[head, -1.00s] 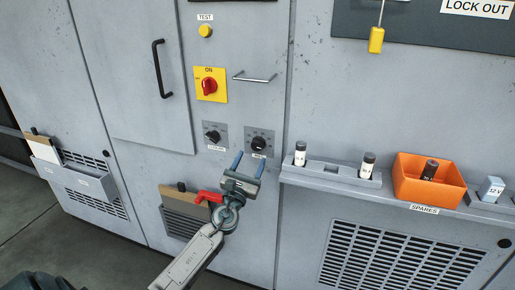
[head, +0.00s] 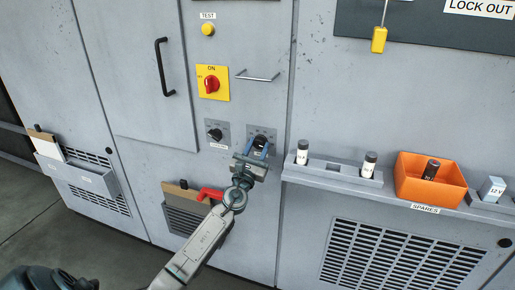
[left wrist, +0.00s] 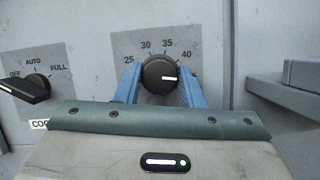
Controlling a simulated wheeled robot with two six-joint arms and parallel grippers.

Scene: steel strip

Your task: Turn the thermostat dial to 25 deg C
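The thermostat dial (left wrist: 159,72) is a round black knob on a grey plate marked 25, 30, 35 and 40. Its white pointer mark points right and slightly down, below the 40. In the head view the dial (head: 260,141) is partly covered by my left gripper (head: 257,150). In the left wrist view my left gripper (left wrist: 159,80) is open, with one blue finger on each side of the dial. A narrow gap seems to show on each side, but I cannot tell whether either finger touches. My right gripper is not in view.
A second black knob (left wrist: 28,88), marked OFF, AUTO and FULL, is left of the dial. Above are a red switch (head: 211,85) and a metal handle (head: 257,77). A ledge (head: 325,179) with cylinders and an orange bin (head: 430,194) juts out at right.

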